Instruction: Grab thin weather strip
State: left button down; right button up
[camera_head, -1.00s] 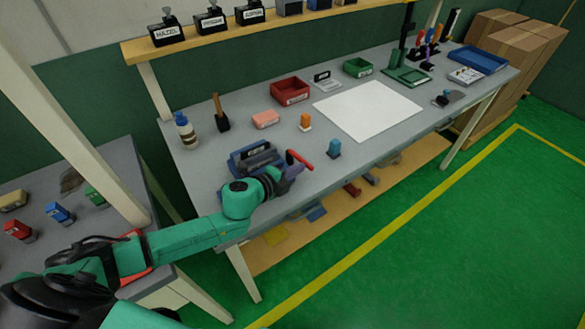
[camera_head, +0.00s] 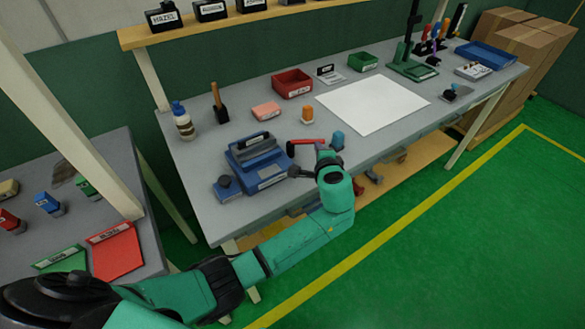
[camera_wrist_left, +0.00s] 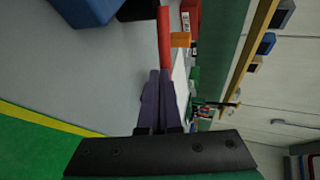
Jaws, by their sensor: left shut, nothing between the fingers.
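My left gripper (camera_head: 321,150) is over the front of the grey workbench, right of a blue fixture (camera_head: 260,160) with a dark part on top. Its fingers (camera_wrist_left: 157,95) are shut and empty in the left wrist view. A red bar (camera_head: 304,142) lies just beyond the fingertips; it also shows in the left wrist view (camera_wrist_left: 165,38). I cannot tell whether the fingers touch it. I cannot make out a thin weather strip for certain in either view. My right gripper is not in view.
A blue-topped block (camera_head: 338,139) stands close behind the gripper. An orange block (camera_head: 307,114), pink block (camera_head: 266,109) and red bin (camera_head: 292,84) stand farther back. A white sheet (camera_head: 372,103) covers mid-bench. A side table (camera_head: 140,200) at left holds coloured blocks and folders.

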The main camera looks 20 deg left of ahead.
aim_at(244, 144)
jog(key=k+l, duration=0.7)
jog(key=k, duration=0.1)
